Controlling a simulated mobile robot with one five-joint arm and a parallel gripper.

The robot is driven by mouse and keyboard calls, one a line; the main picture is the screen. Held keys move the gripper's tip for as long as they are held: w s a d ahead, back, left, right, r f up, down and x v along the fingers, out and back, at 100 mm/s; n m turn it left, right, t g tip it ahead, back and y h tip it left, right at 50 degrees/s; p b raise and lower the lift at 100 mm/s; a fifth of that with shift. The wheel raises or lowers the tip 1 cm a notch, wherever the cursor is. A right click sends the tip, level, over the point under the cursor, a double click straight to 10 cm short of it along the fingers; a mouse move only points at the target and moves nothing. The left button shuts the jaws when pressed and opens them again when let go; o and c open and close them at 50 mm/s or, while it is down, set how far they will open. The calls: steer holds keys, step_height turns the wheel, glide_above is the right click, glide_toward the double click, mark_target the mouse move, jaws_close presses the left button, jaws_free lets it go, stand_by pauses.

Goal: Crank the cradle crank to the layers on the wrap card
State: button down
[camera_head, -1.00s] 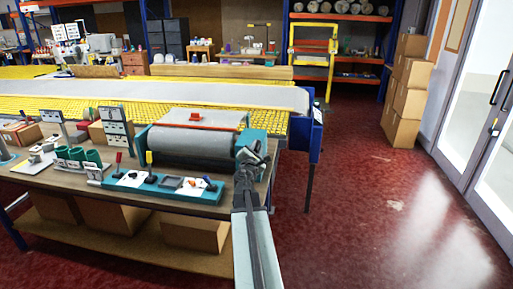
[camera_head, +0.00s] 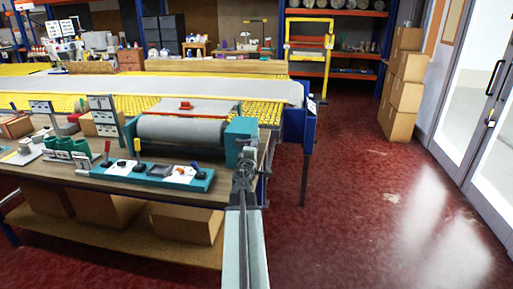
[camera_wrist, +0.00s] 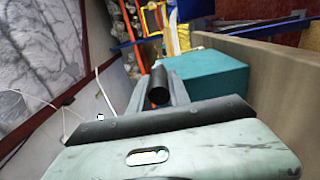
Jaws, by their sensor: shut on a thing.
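The cradle holds a grey roll (camera_head: 180,130) between teal end blocks, and the right block (camera_head: 239,134) stands near the bench's right end. My gripper (camera_head: 243,168) is at the outer side of that block, shut on the crank's handle. In the wrist view the dark round handle (camera_wrist: 159,86) sits between my fingers, with the teal block (camera_wrist: 212,76) just beyond to the right. The crank's arm is mostly hidden. White cards with dark print (camera_head: 104,116) stand left of the roll; I cannot read them or tell which is the wrap card.
A teal control strip (camera_head: 155,175) with levers lies in front of the cradle. Green cups (camera_head: 70,148) stand at the left. A long table with yellow mesh (camera_head: 270,110) is behind. The red floor (camera_head: 360,190) to the right is clear up to the doors.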

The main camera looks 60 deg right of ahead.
steer(key=shift+w+f+b, duration=0.1)
steer(key=shift+f+b, duration=0.2)
steer(key=shift+f, duration=0.15)
steer(key=shift+s+d, duration=0.2)
steer(key=shift+s, duration=0.1)
steer(key=shift+s+d+f, duration=0.1)
steer(key=shift+s, duration=0.05)
steer(key=c, duration=1.2)
jaws_free()
steer(key=shift+s+d, duration=0.1)
steer(key=shift+c, duration=0.2)
